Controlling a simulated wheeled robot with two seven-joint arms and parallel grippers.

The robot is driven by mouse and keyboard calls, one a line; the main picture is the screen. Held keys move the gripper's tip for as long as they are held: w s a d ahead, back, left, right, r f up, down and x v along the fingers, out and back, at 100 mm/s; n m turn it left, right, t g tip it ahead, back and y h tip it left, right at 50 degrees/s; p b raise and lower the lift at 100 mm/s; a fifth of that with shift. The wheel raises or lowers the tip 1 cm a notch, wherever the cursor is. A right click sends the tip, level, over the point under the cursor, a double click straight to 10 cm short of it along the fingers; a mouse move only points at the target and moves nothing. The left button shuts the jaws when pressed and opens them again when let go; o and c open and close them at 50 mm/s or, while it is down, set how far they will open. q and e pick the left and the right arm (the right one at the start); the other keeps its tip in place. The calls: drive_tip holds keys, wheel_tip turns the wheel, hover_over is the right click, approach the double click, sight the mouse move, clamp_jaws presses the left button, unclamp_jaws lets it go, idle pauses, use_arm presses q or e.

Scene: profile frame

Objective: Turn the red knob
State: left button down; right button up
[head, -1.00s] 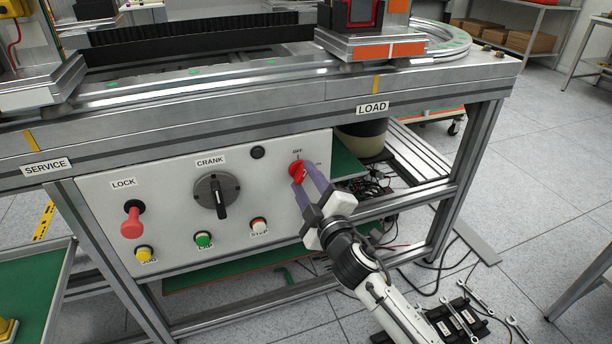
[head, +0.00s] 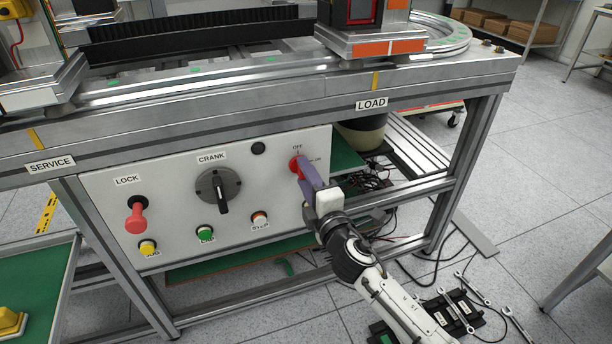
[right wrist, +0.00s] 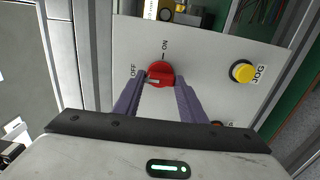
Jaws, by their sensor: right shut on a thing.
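The red knob (head: 295,163) sits at the upper right of the white control panel, with an OFF mark above it and an ON mark to its right in the head view. My right gripper (head: 304,175) is shut on the knob, coming in from the lower right. In the right wrist view the red knob (right wrist: 161,73) lies between the tips of the two purple fingers, and a small pale mark on it lies towards the OFF side. The fingers partly cover the knob in the head view. My left gripper is not in view.
The panel (head: 180,185) also holds a red LOCK handle (head: 136,216), a black CRANK (head: 221,195), a green button (head: 205,234) and a STOP button (head: 260,219). A yellow button (right wrist: 242,71) shows beside the knob in the right wrist view. The bench edge (head: 240,122) overhangs above.

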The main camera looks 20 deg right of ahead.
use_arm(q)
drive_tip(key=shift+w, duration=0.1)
use_arm(e)
drive_tip(key=o, duration=1.1)
drive_tip(key=shift+c, duration=0.2)
use_arm(q)
drive_tip(key=shift+p, duration=0.35)
use_arm(e)
drive_tip(key=s, duration=1)
drive_tip(key=shift+s, duration=0.15)
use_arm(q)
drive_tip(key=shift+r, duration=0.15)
use_arm(e)
drive_tip(key=shift+d, duration=0.15)
